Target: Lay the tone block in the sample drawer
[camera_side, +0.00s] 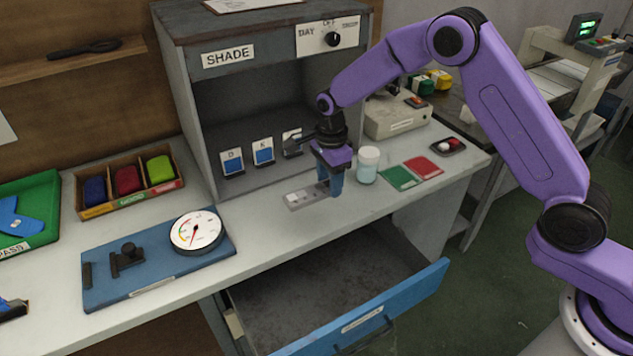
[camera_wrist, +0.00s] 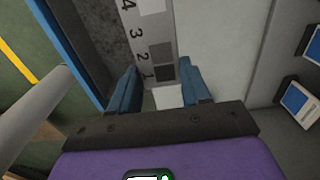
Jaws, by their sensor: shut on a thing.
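The tone block is a grey strip (camera_side: 306,198) with light and dark patches, at the bench's front edge in the side view. In the wrist view the strip (camera_wrist: 151,30) shows numbers and grey squares and runs away from the fingers. My gripper (camera_side: 331,186) points down, its blue fingers (camera_wrist: 160,88) shut on the strip's near end. I cannot tell how far the strip is above the bench. The sample drawer (camera_side: 375,316) stands open below the bench, blue-fronted, with a dark, empty-looking floor. Its floor (camera_wrist: 92,35) also shows left of the strip in the wrist view.
A grey shade cabinet (camera_side: 190,110) with sample cards stands behind. A white-lidded jar (camera_side: 367,165) stands close right of my gripper, beside green and red cards (camera_side: 411,172). A dial gauge (camera_side: 196,231) on a blue board lies left. The space over the drawer is clear.

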